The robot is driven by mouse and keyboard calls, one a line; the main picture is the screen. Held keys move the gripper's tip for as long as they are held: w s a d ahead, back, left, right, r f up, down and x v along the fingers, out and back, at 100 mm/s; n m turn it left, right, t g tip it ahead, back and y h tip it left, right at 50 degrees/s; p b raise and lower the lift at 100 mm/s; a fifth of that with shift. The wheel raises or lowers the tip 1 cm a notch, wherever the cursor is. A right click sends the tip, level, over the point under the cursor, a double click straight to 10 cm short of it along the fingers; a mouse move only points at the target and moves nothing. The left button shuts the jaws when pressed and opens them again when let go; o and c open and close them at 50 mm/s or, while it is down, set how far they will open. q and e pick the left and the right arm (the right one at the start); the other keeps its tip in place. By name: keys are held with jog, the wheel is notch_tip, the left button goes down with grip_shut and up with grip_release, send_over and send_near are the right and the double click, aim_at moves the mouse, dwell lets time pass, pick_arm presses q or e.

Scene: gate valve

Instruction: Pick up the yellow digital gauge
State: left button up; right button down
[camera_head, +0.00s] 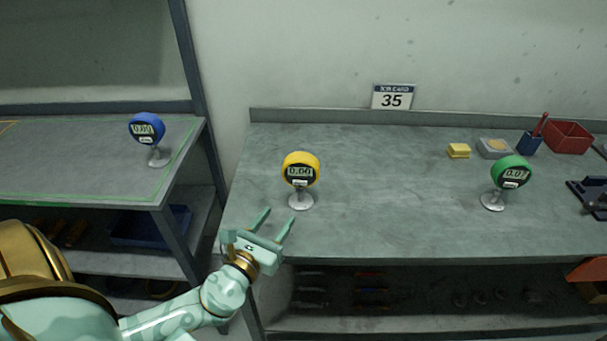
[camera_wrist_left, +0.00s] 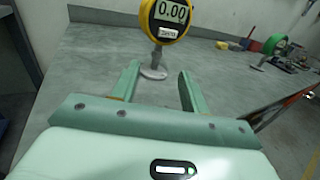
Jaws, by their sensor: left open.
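The yellow digital gauge (camera_head: 300,171) stands upright on a small round foot on the grey bench, left of its middle, its display facing me. My left gripper (camera_head: 274,222) is open and empty at the bench's front edge, in front of the gauge and a little to its left, its fingers pointing toward it. In the left wrist view the yellow gauge (camera_wrist_left: 167,20) rises beyond the open fingers (camera_wrist_left: 158,82), its foot seen between the fingertips; its top is cut off. My right gripper does not show.
A green gauge (camera_head: 511,172) stands on the bench to the right, and a blue gauge (camera_head: 147,128) on the left shelf unit. A yellow block (camera_head: 458,150), a blue cup (camera_head: 529,143) and a red bin (camera_head: 568,137) stand at the back right. The bench around the yellow gauge is clear.

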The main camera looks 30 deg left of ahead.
aim_at(299, 190)
pick_arm(q)
jog(key=w, duration=0.4)
jog(key=shift+w+a, duration=0.15)
jog(key=shift+w, duration=0.2)
jog(key=w, duration=0.2)
jog(key=shift+w+a+f, duration=0.1)
jog(key=shift+w+a, duration=0.05)
jog(key=shift+w, duration=0.2)
jog(key=shift+w+a, duration=0.1)
jog(key=shift+w, duration=0.4)
jog(key=w, duration=0.3)
jog(key=w+b, duration=0.1)
jog(key=shift+w+a+f, duration=0.2)
jog(key=shift+a+f, duration=0.05)
jog(key=shift+a, duration=0.15)
jog(key=shift+r, duration=0.1)
grip_shut()
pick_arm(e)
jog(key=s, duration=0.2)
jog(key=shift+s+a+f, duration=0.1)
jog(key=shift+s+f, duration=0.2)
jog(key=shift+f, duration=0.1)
